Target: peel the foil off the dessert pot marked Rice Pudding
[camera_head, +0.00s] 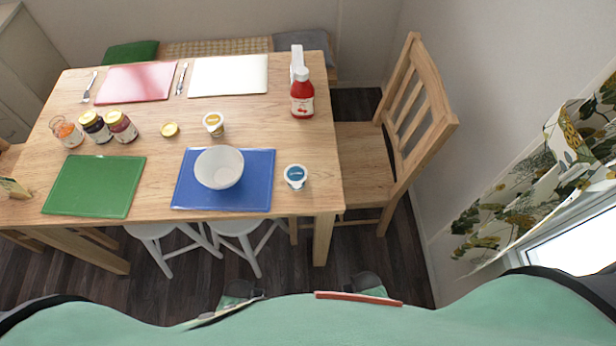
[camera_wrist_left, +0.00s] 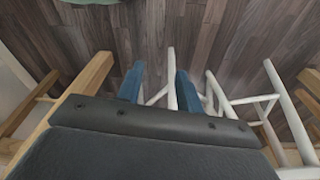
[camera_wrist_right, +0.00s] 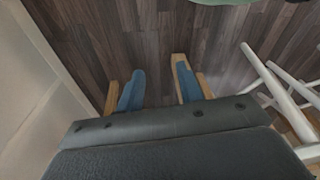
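One pot with a yellow lid (camera_head: 213,121) is near the middle of the table, behind the white bowl. The other pot with a blue lid (camera_head: 295,174) is near the front right, just right of the blue mat. The lettering on both is too small to read, so I cannot tell which is Rice Pudding. Both lids look in place. My left gripper (camera_wrist_left: 158,84) is open and empty, below the tabletop among stool legs. My right gripper (camera_wrist_right: 159,85) is open and empty over the floor.
A white bowl (camera_head: 219,167) stands on the blue mat (camera_head: 259,193). A red-labelled bottle (camera_head: 302,97) is at the back right. Jars (camera_head: 122,126) and a loose gold lid (camera_head: 169,130) are left. A wooden chair (camera_head: 400,140) stands right; stools (camera_head: 238,228) are under the front edge.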

